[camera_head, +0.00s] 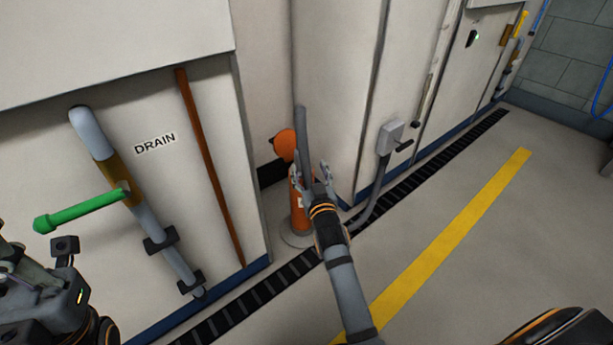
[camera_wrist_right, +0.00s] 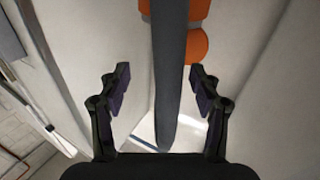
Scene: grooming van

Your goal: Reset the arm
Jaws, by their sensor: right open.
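A dark grey arm (camera_head: 302,128) stands steeply upright beside an orange post (camera_head: 298,210) with a round foot, in the gap between the white cabinets. An orange disc (camera_head: 284,145) shows behind it. My right gripper (camera_head: 311,172) is at the arm. In the right wrist view the arm (camera_wrist_right: 169,75) runs between the two spread fingers (camera_wrist_right: 160,85), with a visible gap on each side. Orange parts (camera_wrist_right: 199,45) show behind it there. My left gripper (camera_head: 62,290) is at the lower left, partly cut off, and its fingers are unclear.
A grey drain pipe (camera_head: 150,222) with a green lever (camera_head: 80,211) is on the left cabinet, near my left gripper. A brown rod (camera_head: 208,160) leans beside it. A grey box with a hose (camera_head: 390,135) is right of the post. The floor around the yellow stripe (camera_head: 455,230) is clear.

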